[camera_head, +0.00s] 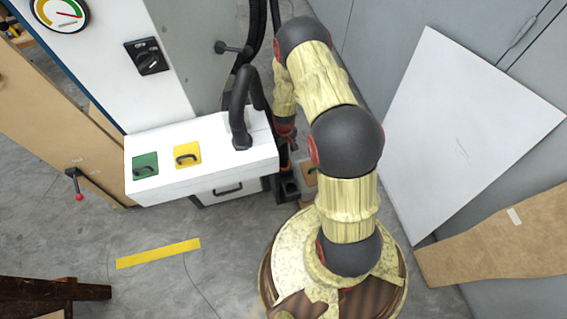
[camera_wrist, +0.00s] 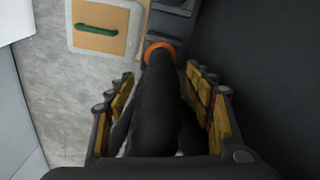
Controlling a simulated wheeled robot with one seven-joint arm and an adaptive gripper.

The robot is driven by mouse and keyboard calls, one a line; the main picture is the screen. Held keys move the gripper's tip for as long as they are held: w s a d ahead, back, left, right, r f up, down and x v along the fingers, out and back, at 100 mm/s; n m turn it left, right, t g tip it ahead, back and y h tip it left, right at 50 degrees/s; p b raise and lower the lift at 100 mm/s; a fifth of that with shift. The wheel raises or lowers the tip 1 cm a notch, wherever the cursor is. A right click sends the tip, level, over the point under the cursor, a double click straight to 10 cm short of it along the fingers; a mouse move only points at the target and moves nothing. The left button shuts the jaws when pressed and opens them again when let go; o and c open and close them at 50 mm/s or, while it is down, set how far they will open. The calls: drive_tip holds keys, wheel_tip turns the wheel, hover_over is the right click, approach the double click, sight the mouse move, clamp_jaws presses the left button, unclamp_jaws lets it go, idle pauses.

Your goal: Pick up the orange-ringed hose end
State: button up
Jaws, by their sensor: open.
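The hose end is a black tube (camera_wrist: 157,95) with an orange ring (camera_wrist: 160,47) around its far tip, in the wrist view. My gripper (camera_wrist: 160,82) is open, with one padded finger on each side of the hose. The black tube lies between the fingers, and the orange ring is just beyond the fingertips. I cannot tell whether either finger touches the hose. In the head view my arm hangs down beside the white cabinet, and the fingers and the orange ring are too small or hidden to make out.
A white cabinet (camera_head: 205,185) with green and yellow panels stands left of my gripper. A white board (camera_head: 470,130) leans at right. Bare grey floor (camera_head: 150,235) is at lower left.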

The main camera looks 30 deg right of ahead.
sight(284, 154)
wheel_tip(284, 154, down, 4)
drive_tip(key=shift+r+b, duration=0.1)
drive_tip(key=shift+b, duration=0.5)
drive_tip(key=shift+c, duration=1.3)
drive_tip(key=c, duration=0.8)
drive_tip(key=shift+c, duration=0.5)
